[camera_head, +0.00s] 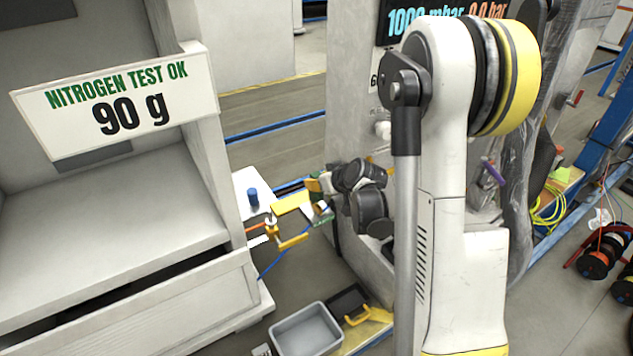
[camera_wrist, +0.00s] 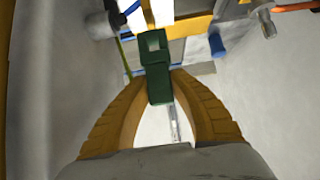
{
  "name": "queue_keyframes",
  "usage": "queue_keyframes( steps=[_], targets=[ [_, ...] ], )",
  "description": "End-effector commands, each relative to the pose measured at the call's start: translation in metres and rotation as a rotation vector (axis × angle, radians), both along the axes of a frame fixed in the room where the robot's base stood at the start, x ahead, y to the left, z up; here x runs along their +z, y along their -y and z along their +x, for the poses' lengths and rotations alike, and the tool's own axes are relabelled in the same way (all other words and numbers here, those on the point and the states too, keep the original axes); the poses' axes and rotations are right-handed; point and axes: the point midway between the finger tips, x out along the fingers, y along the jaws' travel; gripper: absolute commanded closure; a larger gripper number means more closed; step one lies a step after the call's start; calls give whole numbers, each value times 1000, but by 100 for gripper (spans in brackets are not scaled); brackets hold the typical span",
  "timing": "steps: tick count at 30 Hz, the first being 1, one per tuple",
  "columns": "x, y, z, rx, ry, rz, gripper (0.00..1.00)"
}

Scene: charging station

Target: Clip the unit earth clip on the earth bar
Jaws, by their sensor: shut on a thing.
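My gripper (camera_head: 320,190) is beside the corner of the white cabinet, in the middle of the head view. In the wrist view its two yellow ribbed fingers (camera_wrist: 159,77) are closed on a dark green clip (camera_wrist: 158,86), taken to be the unit earth clip. The clip has a square opening near its far end and points away from the palm. In the head view the clip is too small to make out clearly. Yellow and brass-coloured fittings (camera_head: 271,229) are just left of the gripper. I cannot tell for certain which part is the earth bar, nor whether the clip touches anything.
The white cabinet (camera_head: 215,150) with the "NITROGEN TEST OK 90 g" sign (camera_head: 118,100) stands at left. A blue cap (camera_head: 252,197) is near the fittings. A grey tray (camera_head: 306,330) lies below. A tall grey panel (camera_head: 350,75) stands behind my arm. Cable reels (camera_head: 596,262) are at far right.

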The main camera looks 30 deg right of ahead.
Motion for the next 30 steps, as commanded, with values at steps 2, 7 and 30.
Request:
queue_keyframes(
  steps=[2,7,30],
  targets=[
    [-1,0,0,0,0,0,100],
    [0,0,0,0,0,0,100],
    [-17,0,0,0,0,0,100]
  ],
)
